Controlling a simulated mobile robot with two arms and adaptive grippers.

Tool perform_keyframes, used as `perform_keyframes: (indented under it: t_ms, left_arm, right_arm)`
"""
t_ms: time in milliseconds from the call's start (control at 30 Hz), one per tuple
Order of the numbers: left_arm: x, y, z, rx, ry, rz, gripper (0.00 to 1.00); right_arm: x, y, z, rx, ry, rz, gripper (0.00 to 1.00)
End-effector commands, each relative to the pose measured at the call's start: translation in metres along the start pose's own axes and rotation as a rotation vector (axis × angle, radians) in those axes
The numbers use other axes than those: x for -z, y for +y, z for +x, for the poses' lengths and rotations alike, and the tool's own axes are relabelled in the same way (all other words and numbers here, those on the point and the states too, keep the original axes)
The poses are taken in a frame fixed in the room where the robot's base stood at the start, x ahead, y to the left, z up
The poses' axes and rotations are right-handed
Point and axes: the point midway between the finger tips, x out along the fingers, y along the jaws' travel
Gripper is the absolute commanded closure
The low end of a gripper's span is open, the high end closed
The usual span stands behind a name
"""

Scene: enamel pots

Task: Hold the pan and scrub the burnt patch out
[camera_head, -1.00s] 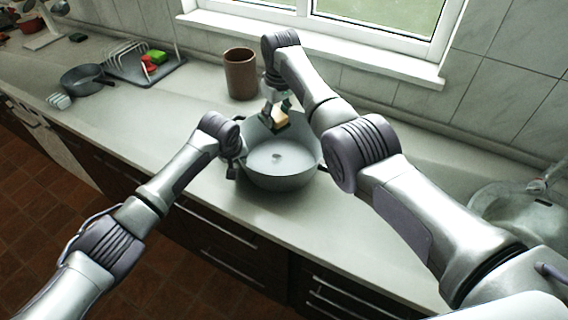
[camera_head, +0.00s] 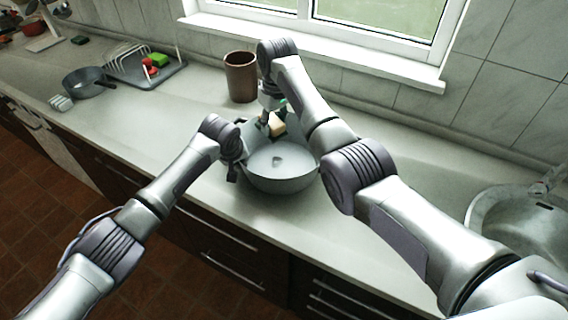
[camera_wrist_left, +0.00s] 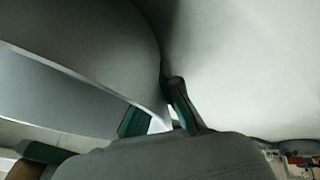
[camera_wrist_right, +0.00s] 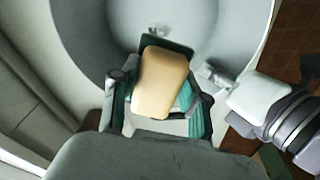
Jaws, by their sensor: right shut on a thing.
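The grey pan (camera_head: 284,184) stands on the counter, with a small grey patch (camera_head: 277,161) on its pale inner floor. My right gripper (camera_head: 273,112) reaches in over the pan's far side and is shut on a tan and green sponge (camera_head: 278,126). In the right wrist view the sponge (camera_wrist_right: 161,84) sits between the fingers over the pan's inside. My left gripper (camera_head: 236,166) is at the pan's left rim. In the left wrist view its fingers (camera_wrist_left: 160,112) lie either side of the pan's wall (camera_wrist_left: 85,55). How tightly they close is unclear.
A brown canister (camera_head: 240,77) stands close behind the pan. A small dark pan (camera_head: 88,84) and a dish rack (camera_head: 140,72) are at the far left. A sink (camera_head: 520,215) is at the right. Counter between pan and sink is clear.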

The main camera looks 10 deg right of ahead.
Motion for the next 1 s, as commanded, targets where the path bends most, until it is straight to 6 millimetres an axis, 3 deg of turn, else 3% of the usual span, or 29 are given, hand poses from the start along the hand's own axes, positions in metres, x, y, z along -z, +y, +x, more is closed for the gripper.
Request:
perform_keyframes:
  t_ms: [1000]
  left_arm:
    - [0.0, 0.0, 0.0, -0.001, 0.0, 0.0, 1.0]
  right_arm:
    - [-0.012, -0.003, 0.092, 0.001, -0.001, 0.0, 0.83]
